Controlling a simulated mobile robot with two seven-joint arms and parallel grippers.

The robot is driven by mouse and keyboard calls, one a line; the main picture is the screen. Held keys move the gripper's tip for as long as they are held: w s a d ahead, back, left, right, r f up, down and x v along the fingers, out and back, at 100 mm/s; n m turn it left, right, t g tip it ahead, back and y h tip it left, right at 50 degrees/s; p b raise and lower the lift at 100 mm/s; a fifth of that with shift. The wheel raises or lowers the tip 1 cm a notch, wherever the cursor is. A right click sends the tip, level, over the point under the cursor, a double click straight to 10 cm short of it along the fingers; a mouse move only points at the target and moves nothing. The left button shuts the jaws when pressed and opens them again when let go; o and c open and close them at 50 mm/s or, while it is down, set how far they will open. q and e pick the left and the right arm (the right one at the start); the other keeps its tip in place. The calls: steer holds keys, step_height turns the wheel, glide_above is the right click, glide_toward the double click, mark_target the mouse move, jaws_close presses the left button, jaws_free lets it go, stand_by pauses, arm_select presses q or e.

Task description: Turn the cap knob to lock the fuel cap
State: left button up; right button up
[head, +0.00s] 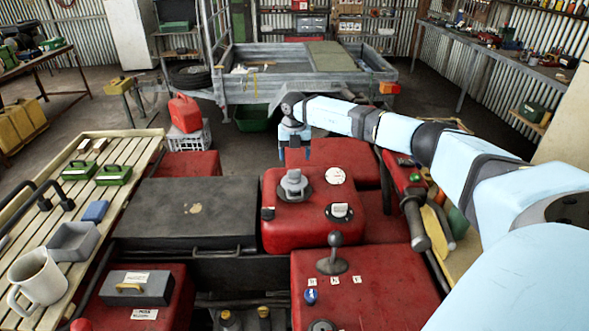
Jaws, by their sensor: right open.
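The grey fuel cap with its raised knob (294,184) sits on top of the red tank body (285,236) in the middle of the head view. A round white label (335,175) is to its right. My right gripper (295,154) points down just beyond the cap in the picture, with its fingers apart and nothing visible between them. It appears apart from the knob; the exact height gap is hard to tell. My left gripper is not in view.
A smaller switch knob (339,210) and a ball-topped lever (334,255) stand nearer on the red bodywork. A black box lid (187,211) lies to the left. A slatted bench (128,190) holds a mug (37,277) and green boxes. A trailer (250,88) stands behind.

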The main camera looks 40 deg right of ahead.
mark_target(294, 170)
step_height(294, 170, up, 7)
steer(key=shift+b, duration=0.45)
steer(key=shift+f, duration=0.15)
